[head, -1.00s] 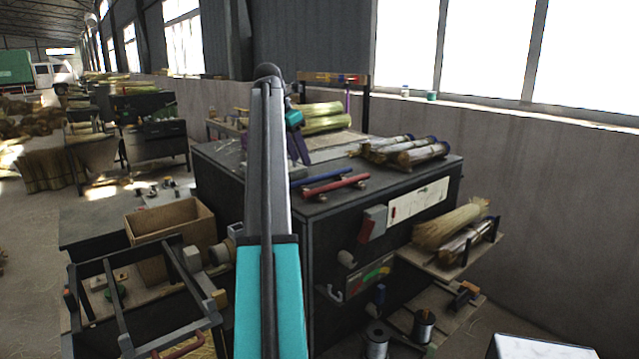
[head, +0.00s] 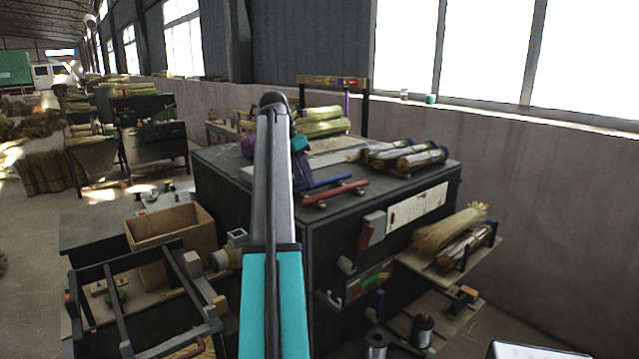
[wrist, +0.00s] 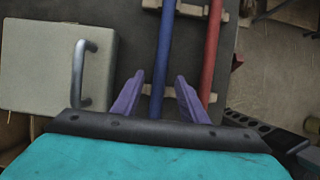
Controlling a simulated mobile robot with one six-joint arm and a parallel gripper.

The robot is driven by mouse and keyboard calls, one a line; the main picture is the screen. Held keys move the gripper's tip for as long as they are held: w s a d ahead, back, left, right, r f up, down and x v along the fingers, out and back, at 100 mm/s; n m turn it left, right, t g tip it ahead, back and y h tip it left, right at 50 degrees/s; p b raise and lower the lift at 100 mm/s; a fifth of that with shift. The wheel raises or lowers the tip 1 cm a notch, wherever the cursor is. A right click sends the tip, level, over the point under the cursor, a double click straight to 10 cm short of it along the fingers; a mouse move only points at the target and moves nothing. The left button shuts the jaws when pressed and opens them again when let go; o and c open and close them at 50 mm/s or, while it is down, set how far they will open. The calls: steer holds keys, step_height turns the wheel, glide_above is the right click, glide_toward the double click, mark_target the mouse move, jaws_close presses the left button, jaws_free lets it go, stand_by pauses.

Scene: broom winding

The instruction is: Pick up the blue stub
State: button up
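The blue stub (head: 328,182) is a slim blue rod on the dark top of the machine cabinet, beside a red rod (head: 335,193). In the wrist view the blue stub (wrist: 164,50) runs down from the top edge, between the two purple fingers of my gripper (wrist: 159,75). The fingers are apart, with one on each side of the rod in the picture. I cannot tell whether they are level with the rod or above it. In the head view my gripper (head: 299,168) is partly hidden behind my arm, at the near end of the stub.
A red rod (wrist: 210,50) lies close to the right of the stub, on pale supports. A pale panel with a metal handle (wrist: 82,72) is at the left in the wrist view. Wrapped broom bundles (head: 405,155) lie farther back on the cabinet top.

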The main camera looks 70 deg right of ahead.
steer(key=shift+x, duration=1.1)
jaws_close()
